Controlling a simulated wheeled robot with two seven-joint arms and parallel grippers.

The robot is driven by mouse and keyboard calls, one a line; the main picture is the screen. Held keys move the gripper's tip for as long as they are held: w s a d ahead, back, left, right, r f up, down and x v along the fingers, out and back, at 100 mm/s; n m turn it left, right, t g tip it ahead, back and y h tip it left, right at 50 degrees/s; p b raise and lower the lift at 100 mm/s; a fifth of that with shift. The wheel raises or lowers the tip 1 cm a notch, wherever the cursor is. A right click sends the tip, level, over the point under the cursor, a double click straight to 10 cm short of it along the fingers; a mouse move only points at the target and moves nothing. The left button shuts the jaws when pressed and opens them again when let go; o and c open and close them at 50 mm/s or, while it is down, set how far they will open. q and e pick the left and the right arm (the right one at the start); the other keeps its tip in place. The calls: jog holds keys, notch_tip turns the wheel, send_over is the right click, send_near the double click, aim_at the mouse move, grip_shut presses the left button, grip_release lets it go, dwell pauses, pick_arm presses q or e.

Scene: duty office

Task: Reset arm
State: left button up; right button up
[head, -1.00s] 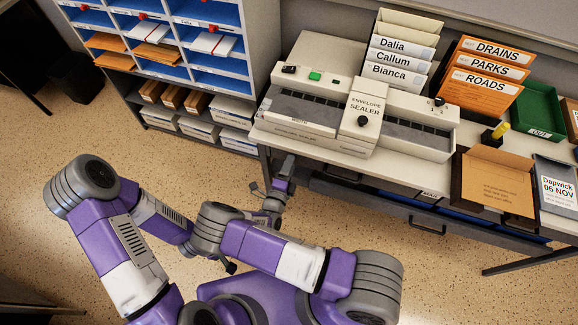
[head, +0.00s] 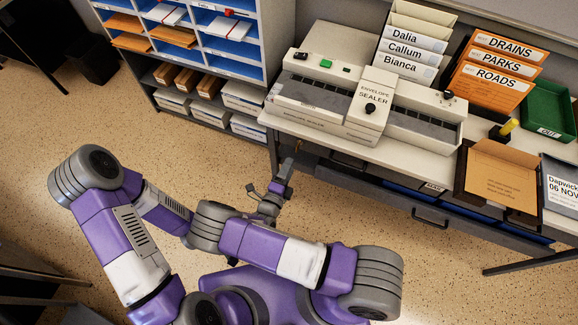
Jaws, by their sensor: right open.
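My right arm comes in from the right, and its elbow is folded in the middle of the head view. Its gripper (head: 268,190) is beyond that elbow, low in front of the table, with its jaws apart and nothing seen between them. My left arm (head: 130,250) is bent at the lower left. Its forearm runs behind the right elbow, so its gripper is hidden there.
A pigeonhole shelf (head: 250,62) stands at the upper left. The speckled floor (head: 60,130) at left is clear.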

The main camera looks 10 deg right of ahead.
jog(key=shift+w, duration=0.1)
dwell(0.3)
jog(key=s+d+f+m+g+y, duration=0.1)
jog(key=s+d+f+m+g, duration=0.35)
jog(key=s+m+g, duration=0.4)
jog(key=s+d+f+m+g, duration=0.4)
jog(key=s+f+m+g, duration=0.25)
jog(key=s+m, duration=0.3)
jog(key=s+a+m+g+y, duration=0.5)
jog(key=a+m+y, duration=0.5)
jog(key=m, duration=0.6)
jog(key=w+r+m+t+y, duration=0.4)
jog(key=w+r+m+t, duration=0.1)
jog(key=m, duration=1)
jog(key=shift+r+t+p, duration=0.35)
jog(key=shift+r+t, duration=0.25)
jog(key=shift+r, duration=0.25)
